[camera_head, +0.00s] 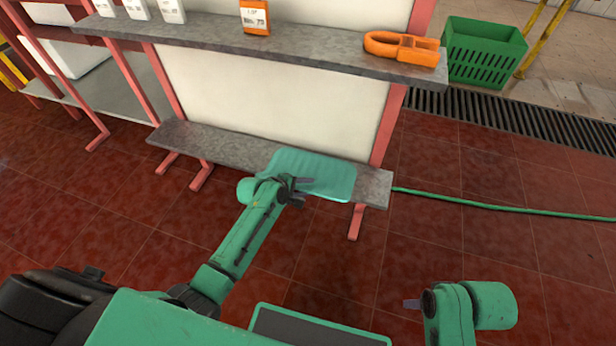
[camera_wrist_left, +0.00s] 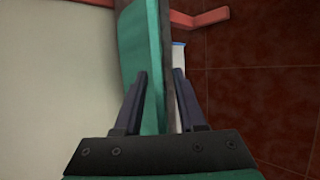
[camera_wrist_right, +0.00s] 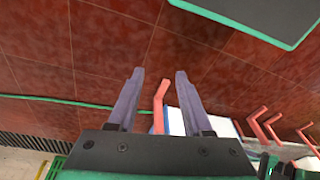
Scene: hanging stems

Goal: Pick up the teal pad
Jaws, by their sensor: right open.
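The teal pad (camera_head: 318,174) lies flat on the low grey shelf (camera_head: 222,146), near its right end. My left gripper (camera_head: 303,188) is at the pad's front edge in the head view. In the left wrist view its fingers (camera_wrist_left: 160,72) stand apart, and the pad (camera_wrist_left: 151,50) and the dark shelf edge show in the gap between them. I cannot tell whether either finger touches the pad. My right gripper (camera_head: 412,303) is low at the right, away from the shelf; its fingers (camera_wrist_right: 160,72) are apart and empty.
An upper shelf (camera_head: 320,52) above the pad carries an orange clamp-like item (camera_head: 405,48) and an orange box (camera_head: 255,17). A green crate (camera_head: 484,52) stands at the back right. A green hose (camera_head: 500,207) crosses the red tiled floor, which is otherwise open at the right.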

